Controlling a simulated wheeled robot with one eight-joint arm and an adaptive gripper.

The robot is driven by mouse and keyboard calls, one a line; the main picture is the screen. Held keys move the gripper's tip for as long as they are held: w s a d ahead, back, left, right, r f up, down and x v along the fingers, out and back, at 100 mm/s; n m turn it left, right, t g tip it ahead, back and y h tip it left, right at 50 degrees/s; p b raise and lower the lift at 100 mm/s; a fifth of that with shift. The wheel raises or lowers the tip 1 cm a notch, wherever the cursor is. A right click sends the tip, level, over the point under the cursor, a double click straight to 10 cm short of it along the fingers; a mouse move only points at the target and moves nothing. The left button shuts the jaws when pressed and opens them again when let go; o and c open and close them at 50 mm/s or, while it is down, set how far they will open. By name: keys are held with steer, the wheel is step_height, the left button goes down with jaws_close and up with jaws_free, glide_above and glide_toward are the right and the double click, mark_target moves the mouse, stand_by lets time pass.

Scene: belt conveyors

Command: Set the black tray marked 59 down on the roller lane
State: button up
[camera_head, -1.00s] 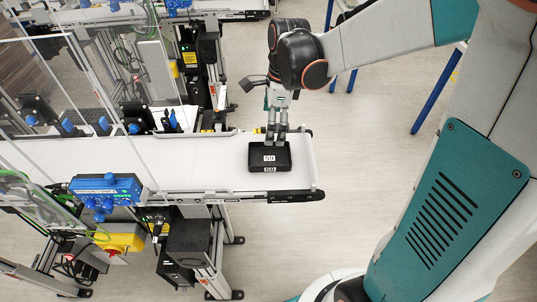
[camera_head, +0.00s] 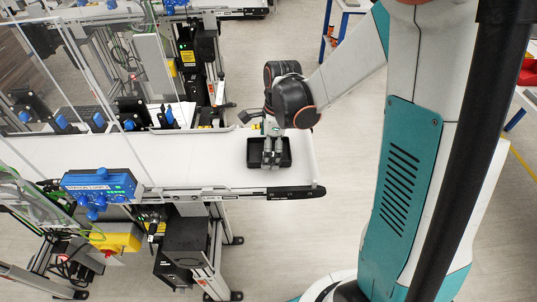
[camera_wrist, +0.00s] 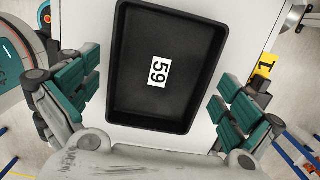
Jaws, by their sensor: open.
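The black tray marked 59 (camera_head: 285,152) lies flat on the white belt near the right end of the front conveyor (camera_head: 215,170). In the wrist view the tray (camera_wrist: 185,45) fills the middle, with its white 59 label facing up. My gripper (camera_head: 270,160) is above the tray in the head view and hides its label there. In the wrist view my gripper (camera_wrist: 163,97) is open, with one green-padded finger beyond each long side of the tray and gaps between. It holds nothing. I cannot make out a roller lane in either view.
A blue control box (camera_head: 100,186) and a clear panel stand along the conveyor's left part. A second conveyor (camera_head: 218,5) runs at the back. A yellow tag marked 1 (camera_wrist: 264,66) is by the belt edge. Open floor lies right of the conveyor end.

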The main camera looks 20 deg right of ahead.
steer(key=c, duration=1.1)
steer(key=shift+r, duration=0.1)
